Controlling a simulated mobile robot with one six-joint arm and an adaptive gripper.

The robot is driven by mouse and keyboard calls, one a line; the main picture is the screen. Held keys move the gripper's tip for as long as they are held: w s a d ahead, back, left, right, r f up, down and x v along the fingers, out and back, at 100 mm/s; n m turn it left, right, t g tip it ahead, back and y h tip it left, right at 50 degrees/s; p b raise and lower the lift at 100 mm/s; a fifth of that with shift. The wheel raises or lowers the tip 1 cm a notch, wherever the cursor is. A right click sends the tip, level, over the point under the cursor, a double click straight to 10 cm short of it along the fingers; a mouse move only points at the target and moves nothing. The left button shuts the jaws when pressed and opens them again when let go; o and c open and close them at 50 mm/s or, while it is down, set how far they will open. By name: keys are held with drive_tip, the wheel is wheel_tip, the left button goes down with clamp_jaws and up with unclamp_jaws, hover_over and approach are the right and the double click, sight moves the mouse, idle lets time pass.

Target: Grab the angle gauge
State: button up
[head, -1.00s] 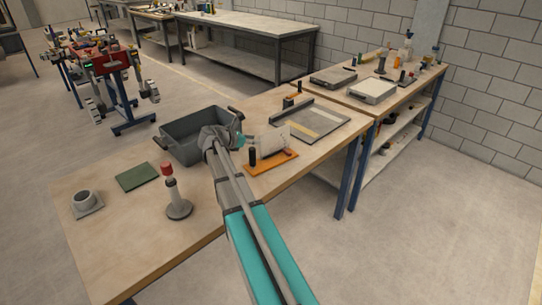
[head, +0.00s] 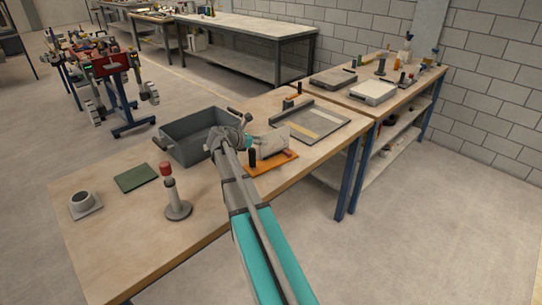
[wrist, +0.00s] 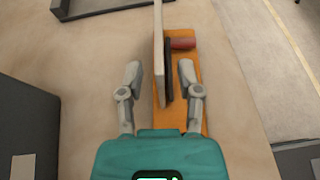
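The angle gauge seems to be the pale upright plate (head: 272,142) on an orange base (head: 262,168), with a black post and a red piece on it. In the wrist view the plate (wrist: 158,45) shows nearly edge-on above the orange base (wrist: 191,70), with a dark piece and a red cylinder (wrist: 183,43) at its right. My gripper (wrist: 159,70) is open, one finger to each side of the plate in the picture. I cannot tell whether the fingers are down at its height. In the head view my gripper (head: 246,142) is at the plate's left end.
A grey bin (head: 190,140) stands just left of my gripper. A grey tray (head: 312,122) lies behind the orange base. A red-topped stand (head: 177,207), a green pad (head: 136,178) and a grey cup on a plate (head: 84,203) are at the near left.

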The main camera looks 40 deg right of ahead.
clamp_jaws()
drive_tip(key=shift+r, duration=0.2)
idle(0.3)
wheel_tip(320, 180, up, 2)
drive_tip(key=p, duration=0.2)
drive_tip(key=shift+r+p, duration=0.1)
drive_tip(key=shift+p, duration=0.25)
drive_tip(key=s+r+p, duration=1)
drive_tip(key=s, duration=0.4)
drive_tip(key=shift+d+r, duration=0.2)
drive_tip(key=shift+d, duration=0.25)
